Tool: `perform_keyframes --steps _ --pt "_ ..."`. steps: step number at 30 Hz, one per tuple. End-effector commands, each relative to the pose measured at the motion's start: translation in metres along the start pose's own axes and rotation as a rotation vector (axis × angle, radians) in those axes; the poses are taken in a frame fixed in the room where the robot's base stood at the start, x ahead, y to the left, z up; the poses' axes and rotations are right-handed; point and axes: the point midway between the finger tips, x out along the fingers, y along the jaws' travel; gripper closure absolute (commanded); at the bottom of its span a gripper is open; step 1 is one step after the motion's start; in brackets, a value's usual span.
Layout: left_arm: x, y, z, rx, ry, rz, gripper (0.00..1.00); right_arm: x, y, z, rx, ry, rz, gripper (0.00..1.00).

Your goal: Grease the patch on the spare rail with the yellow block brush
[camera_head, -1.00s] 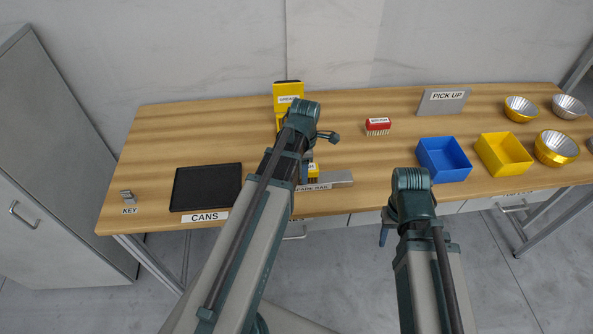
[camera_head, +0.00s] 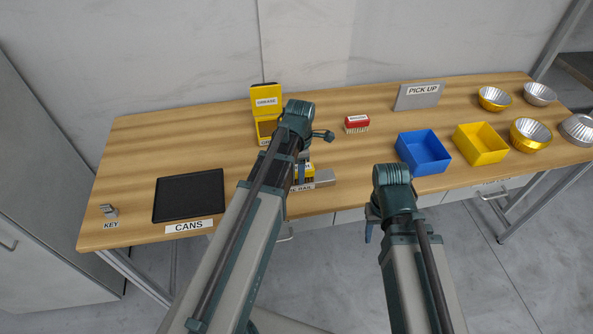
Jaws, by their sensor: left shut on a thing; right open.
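The yellow block brush (camera_head: 309,171) is partly visible beside my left arm, just above or on the spare rail; I cannot tell if it touches. My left gripper (camera_head: 301,172) is shut on it, and the arm hides much of the grip. The grey spare rail (camera_head: 325,178) lies at the table's front edge, its left part and label partly hidden; the patch is not visible. The yellow grease box (camera_head: 265,102) stands open behind my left arm, partly covered by it. My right gripper (camera_head: 368,230) is open and empty in front of the table edge.
A red brush (camera_head: 356,122) stands on the table behind the rail. A black tray (camera_head: 188,196) marked CANS lies left. A blue bin (camera_head: 423,153), a yellow bin (camera_head: 481,144) and several metal bowls stand right. A PICK UP sign (camera_head: 419,95) stands at the back.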

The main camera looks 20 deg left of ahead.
Motion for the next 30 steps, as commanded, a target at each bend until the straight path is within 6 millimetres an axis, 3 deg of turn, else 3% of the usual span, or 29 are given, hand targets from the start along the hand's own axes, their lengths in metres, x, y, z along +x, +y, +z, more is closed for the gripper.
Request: perform_keyframes --steps 15,30 --pt "0.002 0.001 0.038 0.002 -0.001 0.0 0.94 0.002 0.0 0.0 0.0 0.0 0.0 0.5" --pt "0.0 0.0 0.034 0.0 -0.001 0.0 0.94 0.0 0.0 0.0 0.0 0.0 0.0 0.5"
